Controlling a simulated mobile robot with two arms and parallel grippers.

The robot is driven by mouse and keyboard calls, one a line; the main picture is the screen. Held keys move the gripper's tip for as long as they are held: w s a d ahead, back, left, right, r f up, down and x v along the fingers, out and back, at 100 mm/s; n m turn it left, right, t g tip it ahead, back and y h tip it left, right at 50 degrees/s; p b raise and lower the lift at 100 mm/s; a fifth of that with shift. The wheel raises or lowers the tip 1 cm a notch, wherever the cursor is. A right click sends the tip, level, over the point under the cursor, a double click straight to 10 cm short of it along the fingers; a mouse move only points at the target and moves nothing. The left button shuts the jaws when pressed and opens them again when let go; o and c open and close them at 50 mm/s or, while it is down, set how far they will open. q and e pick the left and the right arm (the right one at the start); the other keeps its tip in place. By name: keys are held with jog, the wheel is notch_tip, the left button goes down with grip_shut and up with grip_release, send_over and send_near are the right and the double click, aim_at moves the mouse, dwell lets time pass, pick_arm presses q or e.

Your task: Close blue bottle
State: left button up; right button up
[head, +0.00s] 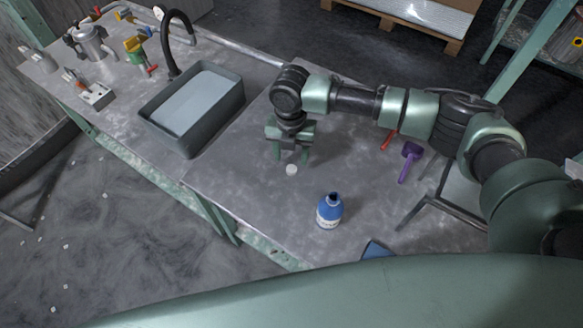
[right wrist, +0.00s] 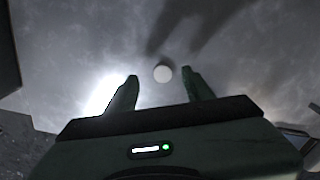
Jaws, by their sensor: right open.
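A blue bottle (head: 329,211) with a white label stands upright on the grey bench. Its dark neck opening shows, with no cap on it. My right gripper (head: 291,158) points down just behind the cap, fingers apart and empty. In the right wrist view the cap (right wrist: 163,73) lies on the surface, seen between and a little beyond the two open fingertips (right wrist: 160,80). The bottle is not visible in the right wrist view. My left gripper is not in view.
A grey sink basin (head: 196,108) with a black faucet (head: 172,45) is left of my right gripper. A purple tool (head: 409,161) and a red-handled one (head: 389,141) lie right. A blue object (head: 376,250) is near the front edge. Bench around the cap is clear.

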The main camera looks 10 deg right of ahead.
aim_at(292, 167)
jog(key=f, duration=0.4)
jog(key=shift+s+d, duration=0.1)
jog(key=shift+s, duration=0.1)
jog(key=shift+c, duration=0.3)
grip_shut()
jog(key=shift+r, duration=0.15)
notch_tip(292, 167, up, 20)
